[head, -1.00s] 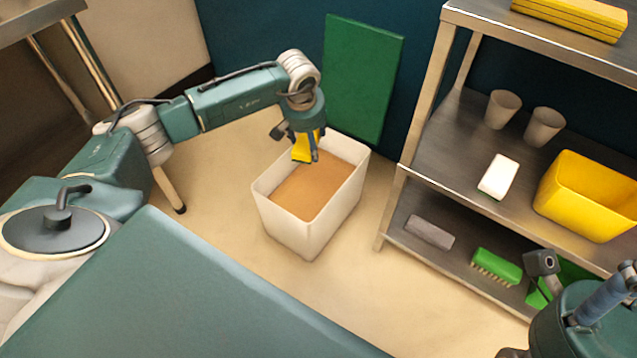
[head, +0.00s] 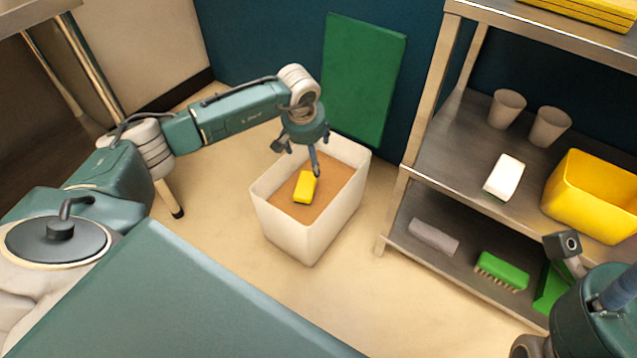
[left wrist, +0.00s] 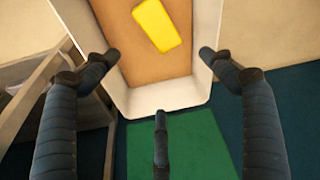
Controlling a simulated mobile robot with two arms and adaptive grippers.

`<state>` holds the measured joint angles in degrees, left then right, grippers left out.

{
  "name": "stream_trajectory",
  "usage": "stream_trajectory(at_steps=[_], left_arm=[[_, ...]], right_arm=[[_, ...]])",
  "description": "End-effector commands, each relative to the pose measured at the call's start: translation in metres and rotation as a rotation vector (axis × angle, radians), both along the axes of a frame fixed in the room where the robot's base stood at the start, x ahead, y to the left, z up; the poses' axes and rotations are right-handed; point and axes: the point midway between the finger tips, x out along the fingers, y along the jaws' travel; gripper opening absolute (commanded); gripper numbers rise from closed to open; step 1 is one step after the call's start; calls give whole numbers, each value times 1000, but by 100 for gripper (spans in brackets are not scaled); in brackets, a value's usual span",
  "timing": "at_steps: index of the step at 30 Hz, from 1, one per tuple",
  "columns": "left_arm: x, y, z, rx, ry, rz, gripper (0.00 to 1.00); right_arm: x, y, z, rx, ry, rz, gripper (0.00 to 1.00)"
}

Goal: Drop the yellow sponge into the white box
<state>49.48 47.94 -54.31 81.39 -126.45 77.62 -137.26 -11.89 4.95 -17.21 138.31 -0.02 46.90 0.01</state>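The yellow sponge (head: 305,187) is inside the white box (head: 313,245), on or just above its brown bottom. In the left wrist view the sponge (left wrist: 158,25) lies tilted, beyond my fingertips and apart from them. The white box stands on the floor, and its rim (left wrist: 165,98) shows in the left wrist view. My left gripper (head: 297,158) is above the back part of the box, with its fingers spread and nothing between them; it also shows open in the left wrist view (left wrist: 160,60).
A metal shelf (head: 440,190) stands on the right with grey cups (head: 506,108), a white sponge (head: 503,177), a yellow bin (head: 590,215), a grey block (head: 433,237) and a green brush (head: 502,271). A green board (head: 362,80) leans on the back wall behind the box.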

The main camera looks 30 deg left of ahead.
Motion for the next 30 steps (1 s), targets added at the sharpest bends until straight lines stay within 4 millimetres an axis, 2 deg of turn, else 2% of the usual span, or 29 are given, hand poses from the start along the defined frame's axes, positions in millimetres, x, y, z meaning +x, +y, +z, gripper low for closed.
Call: stream_trajectory(at_steps=[5, 8, 21, 25, 30], left_arm=[[0, 0, 2, 0, -1, 0, 83], [-2, 0, 12, 1, -3, 0, 83], [-24, -7, 96, 1, -4, 0, 83], [-28, -8, 109, 0, -2, -1, 83], [-31, -9, 115, 1, 1, 0, 83]], right_arm=[[0, 0, -1, 1, 1, 0, 40], [0, 0, 0, 1, 1, 0, 40], [0, 0, 0, 0, 1, 0, 40], [0, 0, 0, 0, 1, 0, 40], [0, 0, 0, 0, 1, 0, 40]])
